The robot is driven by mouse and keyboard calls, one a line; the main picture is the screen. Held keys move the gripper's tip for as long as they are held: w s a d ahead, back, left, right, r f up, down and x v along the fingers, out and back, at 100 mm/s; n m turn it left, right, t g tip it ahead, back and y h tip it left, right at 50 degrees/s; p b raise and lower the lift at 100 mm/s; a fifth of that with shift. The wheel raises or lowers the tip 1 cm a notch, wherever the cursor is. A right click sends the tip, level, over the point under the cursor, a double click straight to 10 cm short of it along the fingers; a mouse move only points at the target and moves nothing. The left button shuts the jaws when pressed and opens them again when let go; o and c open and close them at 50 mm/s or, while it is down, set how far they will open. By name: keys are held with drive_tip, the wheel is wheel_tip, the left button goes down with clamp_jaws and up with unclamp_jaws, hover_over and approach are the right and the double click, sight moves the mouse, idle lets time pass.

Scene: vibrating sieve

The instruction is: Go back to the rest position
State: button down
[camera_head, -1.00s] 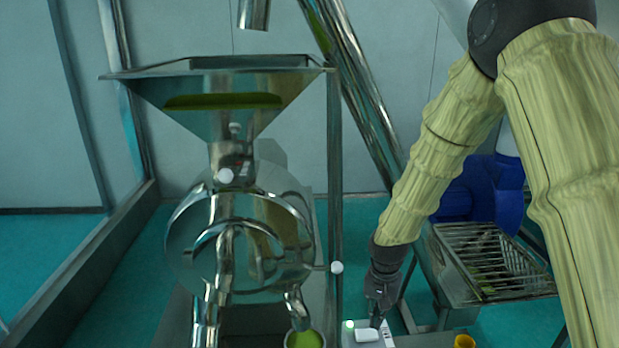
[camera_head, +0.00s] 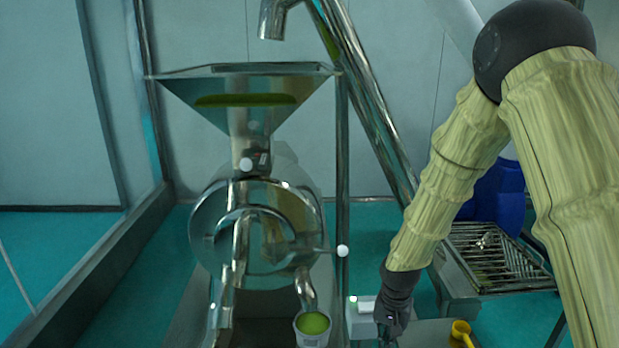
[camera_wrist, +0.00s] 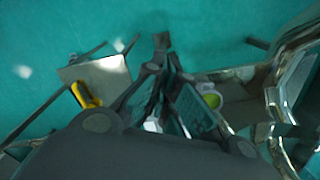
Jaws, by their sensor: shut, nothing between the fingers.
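My gripper (camera_head: 388,335) hangs down at the bottom of the head view, just right of a white box (camera_head: 362,316) with a green light. It is shut and empty; its fingers (camera_wrist: 163,45) come together in the wrist view. My arm in its pale yellow sleeve reaches down from the upper right of the head view. The lowest part of the gripper is cut off by the head view's bottom edge.
A steel machine (camera_head: 258,235) with a hopper (camera_head: 247,97) stands left of my gripper. A cup of green contents (camera_head: 312,325) sits under its spout. A yellow scoop (camera_head: 462,331) lies to the right. A barred steel tray (camera_head: 490,262) and blue barrel (camera_head: 495,195) are behind.

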drive_tip(key=s+f+n+b, duration=0.1)
drive_tip(key=s+f+b, duration=0.2)
drive_tip(key=s+f, duration=0.65)
drive_tip(key=s+f+n+b, duration=0.15)
drive_tip(key=s+f, duration=0.45)
drive_tip(key=f, duration=0.6)
drive_tip(key=s+d+f+n+b, duration=0.1)
drive_tip(key=s+f+b, duration=0.1)
drive_tip(key=s+f, duration=0.3)
drive_tip(key=s+d+f+n+b, duration=0.1)
drive_tip(key=s+f, duration=0.5)
drive_tip(key=s, duration=0.8)
drive_tip(key=shift+d+f+b, duration=0.2)
drive_tip(key=shift+d+b, duration=0.55)
drive_tip(key=shift+b, duration=0.3)
drive_tip(key=shift+s, duration=0.15)
